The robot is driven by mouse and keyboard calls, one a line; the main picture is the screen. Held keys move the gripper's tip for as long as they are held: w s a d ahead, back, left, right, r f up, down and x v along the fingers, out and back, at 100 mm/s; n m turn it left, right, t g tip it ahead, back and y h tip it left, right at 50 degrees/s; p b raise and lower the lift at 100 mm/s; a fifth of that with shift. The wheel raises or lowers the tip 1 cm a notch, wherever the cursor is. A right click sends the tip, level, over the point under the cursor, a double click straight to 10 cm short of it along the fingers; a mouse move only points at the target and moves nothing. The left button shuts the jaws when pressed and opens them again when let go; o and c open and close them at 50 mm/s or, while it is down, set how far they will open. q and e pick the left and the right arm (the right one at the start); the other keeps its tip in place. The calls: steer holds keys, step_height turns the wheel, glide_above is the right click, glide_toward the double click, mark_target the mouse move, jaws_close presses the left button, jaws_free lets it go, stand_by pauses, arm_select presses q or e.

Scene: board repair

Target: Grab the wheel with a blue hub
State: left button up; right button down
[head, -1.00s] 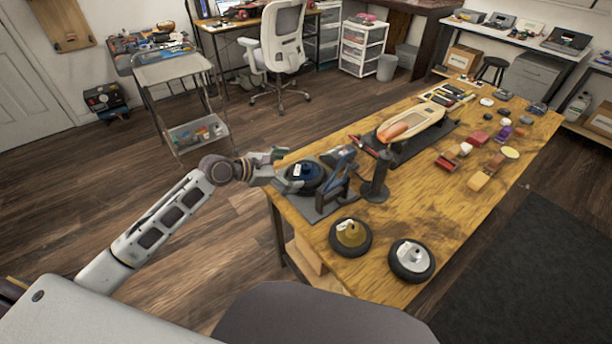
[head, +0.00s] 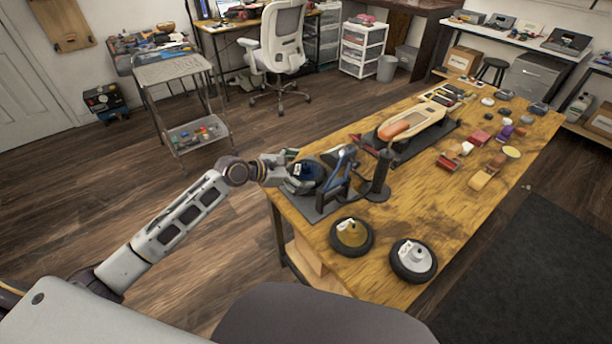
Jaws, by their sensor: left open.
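The wheel with a blue hub (head: 308,171) sits on a dark grey mat at the left end of the wooden table, beside a dark stand with a blue top. It has a dark tyre and a small white label. My left gripper (head: 292,168) is open at the wheel's left side, its fingers at the tyre's edge; I cannot tell whether they touch it. Part of the wheel is hidden by the gripper. My right gripper is not in view.
A wheel with a gold hub (head: 352,236) and one with a white hub (head: 413,260) lie near the table's front edge. A dark upright post (head: 380,178) stands right of the stand (head: 341,172). A skateboard deck (head: 412,122) lies behind. Several small coloured parts lie at right.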

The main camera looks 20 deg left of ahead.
mark_target(303, 175)
arm_select(q)
steer(key=shift+w+d+f, duration=0.15)
steer(key=shift+w+d, duration=0.1)
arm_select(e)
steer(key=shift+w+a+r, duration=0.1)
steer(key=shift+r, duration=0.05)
arm_select(q)
steer(key=shift+c, duration=0.3)
steer(key=c, duration=1.5)
steer(key=shift+r, duration=0.2)
